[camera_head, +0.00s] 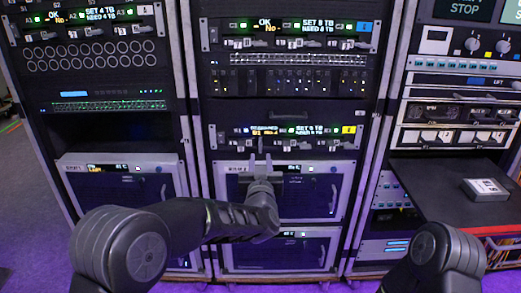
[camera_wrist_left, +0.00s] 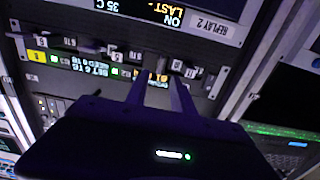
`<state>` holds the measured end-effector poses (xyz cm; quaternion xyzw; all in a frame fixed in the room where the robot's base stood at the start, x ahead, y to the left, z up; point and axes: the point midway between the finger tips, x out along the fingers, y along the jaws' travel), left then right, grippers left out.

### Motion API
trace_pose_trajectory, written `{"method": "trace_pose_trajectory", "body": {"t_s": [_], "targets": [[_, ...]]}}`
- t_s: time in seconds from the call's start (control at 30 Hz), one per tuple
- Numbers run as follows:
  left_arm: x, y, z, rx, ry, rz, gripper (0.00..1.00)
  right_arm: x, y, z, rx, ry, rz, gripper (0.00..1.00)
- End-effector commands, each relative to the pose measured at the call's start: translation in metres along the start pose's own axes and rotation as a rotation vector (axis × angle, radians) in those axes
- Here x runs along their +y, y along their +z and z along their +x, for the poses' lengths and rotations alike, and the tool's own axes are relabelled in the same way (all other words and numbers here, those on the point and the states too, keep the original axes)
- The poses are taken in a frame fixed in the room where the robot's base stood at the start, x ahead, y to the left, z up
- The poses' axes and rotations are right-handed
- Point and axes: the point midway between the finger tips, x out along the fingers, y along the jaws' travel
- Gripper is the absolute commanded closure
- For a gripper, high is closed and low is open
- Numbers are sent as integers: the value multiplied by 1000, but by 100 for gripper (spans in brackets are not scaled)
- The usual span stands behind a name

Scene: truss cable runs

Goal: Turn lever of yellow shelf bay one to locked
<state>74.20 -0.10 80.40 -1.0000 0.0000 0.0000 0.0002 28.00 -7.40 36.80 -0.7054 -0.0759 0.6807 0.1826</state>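The yellow shelf (camera_head: 285,131) is a grey strip across the middle rack, with a yellow tag at its right end, small displays, green lights and levers. It shows upside down in the wrist view, its yellow tag (camera_wrist_left: 36,56) at the left. My left gripper (camera_head: 260,158) points at the shelf's left part, just below its front. The bay-one lever's position cannot be made out. My right gripper is out of view.
A similar shelf with a blue tag (camera_head: 364,26) sits higher in the same rack, and another (camera_head: 90,27) is in the left rack. A framed unit with a handle (camera_head: 333,200) lies just below the yellow shelf. A dark ledge (camera_head: 440,190) with a small white box (camera_head: 484,189) juts out at right.

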Motion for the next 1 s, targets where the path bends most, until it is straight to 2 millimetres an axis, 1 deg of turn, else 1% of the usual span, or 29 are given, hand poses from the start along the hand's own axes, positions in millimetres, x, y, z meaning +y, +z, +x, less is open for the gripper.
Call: {"method": "trace_pose_trajectory", "body": {"t_s": [0.3, 0.5, 0.63, 0.87, 1.0], "targets": [[-1, 2, 44, 0, -2, 0, 71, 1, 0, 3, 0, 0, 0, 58], [0, 1, 65, 0, -1, 0, 71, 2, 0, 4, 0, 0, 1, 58], [-1, 0, 71, 1, -1, 0, 71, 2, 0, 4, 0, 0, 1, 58], [0, 0, 71, 0, 0, 0, 71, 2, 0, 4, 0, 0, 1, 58], [0, 0, 71, 0, 0, 0, 80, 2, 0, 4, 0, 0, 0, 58]]}}
